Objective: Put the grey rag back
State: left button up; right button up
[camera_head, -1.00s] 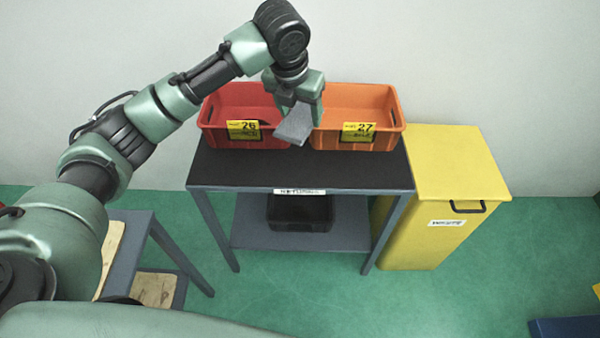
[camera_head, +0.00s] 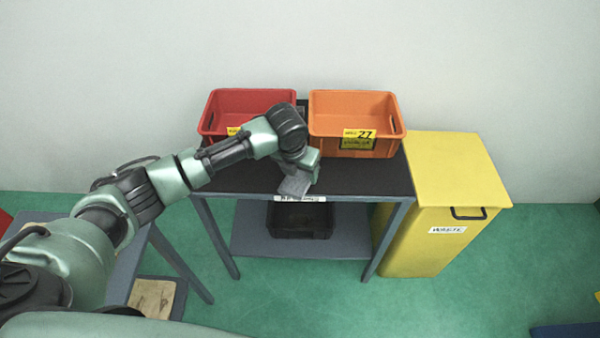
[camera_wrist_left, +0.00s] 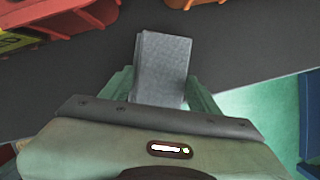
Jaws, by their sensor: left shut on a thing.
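My left gripper (camera_head: 300,178) is shut on the grey rag (camera_head: 294,187), near the front edge of the dark-topped table. The rag looks like a flat folded pad. In the left wrist view the rag (camera_wrist_left: 161,68) sticks out between the fingers of the left gripper (camera_wrist_left: 160,98). Whether the rag touches the table top cannot be told. My right gripper is not in view.
The table (camera_head: 368,180) has a clear dark top right of my gripper. A black tray (camera_head: 300,220) sits on its lower shelf (camera_head: 345,245). A yellow waste bin (camera_head: 440,235) stands at the right. Another grey table (camera_head: 122,270) is at the lower left.

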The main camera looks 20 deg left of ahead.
aim_at(294, 184)
pick_arm(q)
jog(key=shift+f, duration=0.35)
jog(key=o, duration=1.3)
jog(key=v, duration=1.2)
jog(key=shift+p, duration=0.3)
